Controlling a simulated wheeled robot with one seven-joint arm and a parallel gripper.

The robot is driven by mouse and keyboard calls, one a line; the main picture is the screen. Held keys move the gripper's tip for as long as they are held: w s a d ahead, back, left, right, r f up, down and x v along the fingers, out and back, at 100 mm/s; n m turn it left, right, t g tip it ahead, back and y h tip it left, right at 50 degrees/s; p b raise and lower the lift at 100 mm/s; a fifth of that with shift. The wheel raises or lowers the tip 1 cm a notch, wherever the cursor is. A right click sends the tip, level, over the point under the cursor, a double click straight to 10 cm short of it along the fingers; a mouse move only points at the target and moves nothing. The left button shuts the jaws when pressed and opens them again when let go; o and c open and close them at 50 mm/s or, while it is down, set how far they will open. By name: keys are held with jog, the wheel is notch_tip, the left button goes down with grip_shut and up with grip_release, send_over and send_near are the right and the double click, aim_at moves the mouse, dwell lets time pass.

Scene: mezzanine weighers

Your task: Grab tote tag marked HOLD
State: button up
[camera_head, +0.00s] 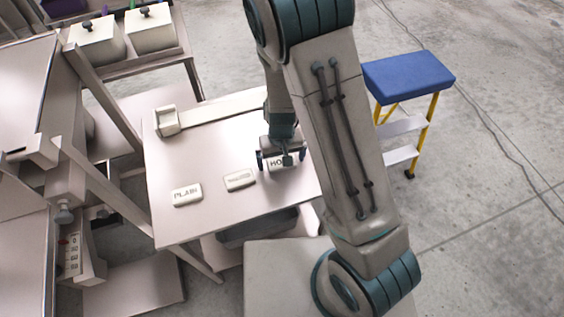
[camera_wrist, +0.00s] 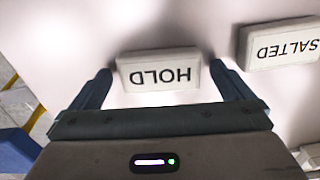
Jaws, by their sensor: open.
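The white tag marked HOLD (camera_wrist: 160,70) lies flat on the pale table (camera_head: 215,218), its lettering upside down in the wrist view. My gripper (camera_wrist: 161,73) is open, with one finger at each end of this tag and thin gaps hard to judge. In the head view the gripper (camera_head: 279,161) is over the HOLD tag (camera_head: 276,163), hiding part of it. A tag marked SALTED (camera_wrist: 280,44) lies beside it; in the head view it is the middle tag (camera_head: 239,180). A tag marked PLAIN (camera_head: 187,195) lies further left.
A pale bar with a raised block (camera_head: 167,121) runs along the table's back. White lidded bins (camera_head: 150,30) stand on a rack behind. A step stool with a blue top (camera_head: 408,77) stands right of my arm. A frame with a dial scale (camera_head: 71,255) is at left.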

jog(key=c, duration=1)
jog(key=shift+r, duration=0.15)
